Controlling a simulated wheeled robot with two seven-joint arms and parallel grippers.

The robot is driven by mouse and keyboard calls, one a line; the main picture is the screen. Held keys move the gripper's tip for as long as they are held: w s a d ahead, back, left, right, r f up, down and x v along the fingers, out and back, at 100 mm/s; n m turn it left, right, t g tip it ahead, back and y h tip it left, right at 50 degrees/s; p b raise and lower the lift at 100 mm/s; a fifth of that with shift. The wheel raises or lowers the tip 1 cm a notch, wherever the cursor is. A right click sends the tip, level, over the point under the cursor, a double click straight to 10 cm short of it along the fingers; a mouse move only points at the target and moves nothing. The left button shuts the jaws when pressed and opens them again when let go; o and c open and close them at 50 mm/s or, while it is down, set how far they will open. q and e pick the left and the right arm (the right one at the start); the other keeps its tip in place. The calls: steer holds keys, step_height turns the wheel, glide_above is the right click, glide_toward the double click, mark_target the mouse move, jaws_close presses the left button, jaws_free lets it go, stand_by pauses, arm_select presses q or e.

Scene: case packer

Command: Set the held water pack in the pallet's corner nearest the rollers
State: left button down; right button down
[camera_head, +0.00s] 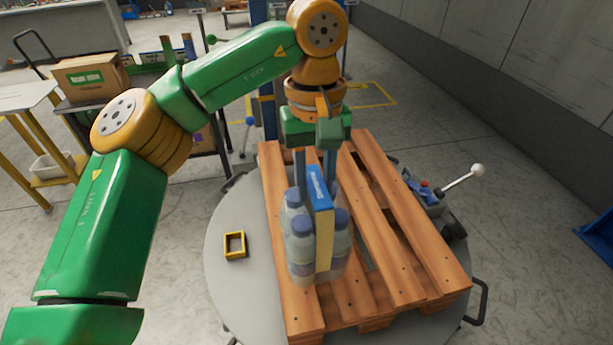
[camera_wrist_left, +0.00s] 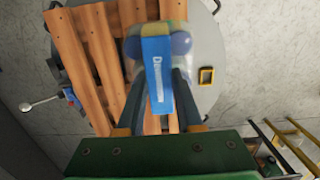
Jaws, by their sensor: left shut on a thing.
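The water pack (camera_head: 303,250) is a group of clear bottles with blue caps and a blue and yellow carton band. My left gripper (camera_head: 318,180) points down and is shut on the pack's band from above. In the left wrist view the pack (camera_wrist_left: 157,75) shows between the two fingers (camera_wrist_left: 158,105). The pack is upright over the left near part of the wooden pallet (camera_head: 395,235). I cannot tell whether its base touches the boards. The pallet lies on a round grey turntable (camera_head: 235,285). My right gripper is not in view.
A small yellow square frame (camera_head: 235,245) lies on the turntable, left of the pallet. A lever with a white knob (camera_head: 478,170) stands at the right. A cardboard box (camera_head: 90,77) sits on a bench at the far left. The pallet's right boards are bare.

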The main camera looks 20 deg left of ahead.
arm_select(q)
steer(key=shift+w+f, duration=0.15)
steer(key=shift+w, duration=0.1)
steer(key=f, duration=0.3)
steer(key=shift+w, duration=0.25)
steer(key=shift+f, duration=0.5)
steer(key=c, duration=0.6)
jaws_free()
steer(key=shift+s, duration=0.1)
steer(key=shift+o, duration=0.2)
